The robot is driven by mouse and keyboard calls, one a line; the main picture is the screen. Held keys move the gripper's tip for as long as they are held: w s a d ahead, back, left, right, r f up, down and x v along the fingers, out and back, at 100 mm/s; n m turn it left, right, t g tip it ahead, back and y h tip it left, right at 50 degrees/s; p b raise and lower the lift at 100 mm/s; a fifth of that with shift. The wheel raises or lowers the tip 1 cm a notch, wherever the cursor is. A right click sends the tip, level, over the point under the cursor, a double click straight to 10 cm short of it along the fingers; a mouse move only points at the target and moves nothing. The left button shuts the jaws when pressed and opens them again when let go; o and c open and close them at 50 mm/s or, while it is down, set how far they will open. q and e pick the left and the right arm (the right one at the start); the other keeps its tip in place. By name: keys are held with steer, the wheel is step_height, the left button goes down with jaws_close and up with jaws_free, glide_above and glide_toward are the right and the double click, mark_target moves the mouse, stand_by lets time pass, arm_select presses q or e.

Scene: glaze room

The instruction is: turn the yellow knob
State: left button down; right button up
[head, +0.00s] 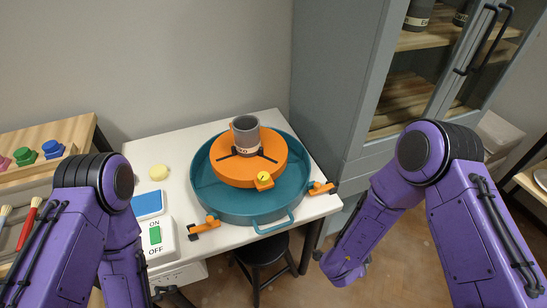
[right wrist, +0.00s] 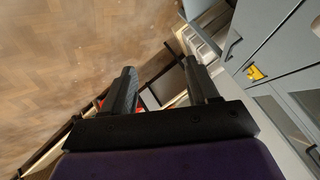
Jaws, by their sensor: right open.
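A yellow knob-like piece (right wrist: 255,73) shows on the front of a grey cabinet in the right wrist view, small and at the right. In the head view a small yellow dial (head: 264,177) sits at the front of the orange wheel (head: 222,171). I cannot tell which is the task's knob. My right gripper (right wrist: 160,75) is open and empty, pointing past the cabinet, apart from the yellow piece; in the head view it is out of sight below my right forearm. Dark parts at the bottom of the head view may be my left gripper (head: 168,293); its fingers are unclear.
The orange wheel stands in a teal basin (head: 207,200) on a white table (head: 170,212), with a grey cup (head: 245,138) on top. An ON/OFF switch box (head: 165,243) is at its left. A black stool (head: 262,262) stands below. A grey cabinet (head: 335,100) rises behind.

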steer(key=w+a+r+m+g+p, duration=0.1)
steer(key=w+a+r+m, duration=0.2)
steer(key=r+m, duration=0.1)
steer(key=w+a+r+m+g+p, duration=0.1)
steer(key=w+a+r+m, duration=0.3)
steer(key=r+m, duration=0.1)
steer(key=w+a+r+m+p, duration=0.1)
steer(key=w+a+r+m, duration=0.2)
steer(key=r, duration=0.4)
steer(key=shift+w+a+m+g, duration=0.3)
steer(key=shift+w+m+g, duration=0.1)
steer(key=shift+m, duration=0.5)
steer(key=w+a+r+m+g+y+p, duration=0.1)
steer(key=w+a+r+m+y, duration=0.15)
steer(key=a+r+m, duration=0.3)
steer(key=m+g+y+p, duration=0.1)
steer(key=m+y, duration=0.4)
glide_toward(263, 176)
arm_select(q)
step_height(263, 176, up, 10)
steer(key=p, duration=0.2)
steer(key=shift+a, duration=0.15)
arm_select(e)
step_height(263, 176, down, 9)
steer(key=shift+w+a+r, duration=0.15)
steer(key=shift+r, duration=0.05)
steer(key=c, duration=1)
